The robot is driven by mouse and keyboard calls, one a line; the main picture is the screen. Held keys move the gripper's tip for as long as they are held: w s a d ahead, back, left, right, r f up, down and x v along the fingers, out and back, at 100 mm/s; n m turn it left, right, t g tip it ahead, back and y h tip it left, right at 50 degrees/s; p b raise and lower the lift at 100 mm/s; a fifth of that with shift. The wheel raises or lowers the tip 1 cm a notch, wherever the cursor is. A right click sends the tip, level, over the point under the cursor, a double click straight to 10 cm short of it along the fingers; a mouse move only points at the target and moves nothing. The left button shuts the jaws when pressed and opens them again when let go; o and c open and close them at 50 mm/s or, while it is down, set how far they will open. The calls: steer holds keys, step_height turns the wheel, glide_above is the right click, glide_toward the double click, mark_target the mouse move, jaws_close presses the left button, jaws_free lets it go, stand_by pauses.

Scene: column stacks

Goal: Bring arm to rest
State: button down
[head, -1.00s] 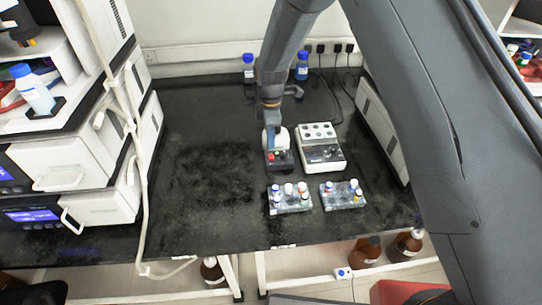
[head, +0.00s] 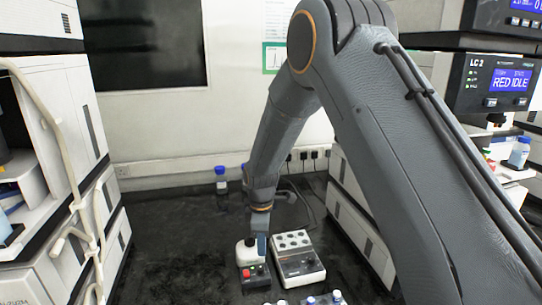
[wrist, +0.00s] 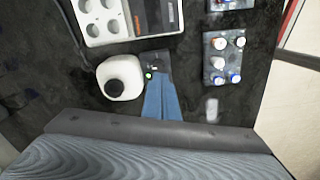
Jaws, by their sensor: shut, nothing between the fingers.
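My gripper (head: 262,243) is shut and empty, pointing down at the small mixer. Its blue fingers (wrist: 163,98) lie together in the wrist view, with their tips over or beside the mixer's dark base (wrist: 155,66); I cannot tell whether they touch it. The mixer (head: 253,276) has a white rounded head and a dark base with red and green buttons. The white head (wrist: 120,77) is left of the fingers in the wrist view. My arm spans the right half of the head view and hides part of the bench.
A white block with round wells (head: 297,261) stands right of the mixer. Vial racks (wrist: 228,57) stand near the bench's front edge. A blue-capped bottle (head: 221,188) is at the back wall. Instrument stacks flank the bench; the bench left of the mixer is clear.

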steer(key=s+d+r+m+b, duration=0.1)
steer(key=s+d+r+m, duration=0.25)
steer(key=d, duration=0.35)
steer(key=s+d+r+m+b, duration=0.1)
steer(key=s+d+r+m, duration=0.25)
steer(key=d+m, duration=0.2)
steer(key=s+d+m+t+b, duration=0.1)
steer(key=s+d+m, duration=0.7)
steer(key=s, duration=0.6)
steer(key=d, duration=0.2)
steer(key=shift+s+d+r+m+b, duration=0.2)
steer(key=shift+d+r+m+b, duration=0.1)
steer(key=shift+r+b, duration=0.05)
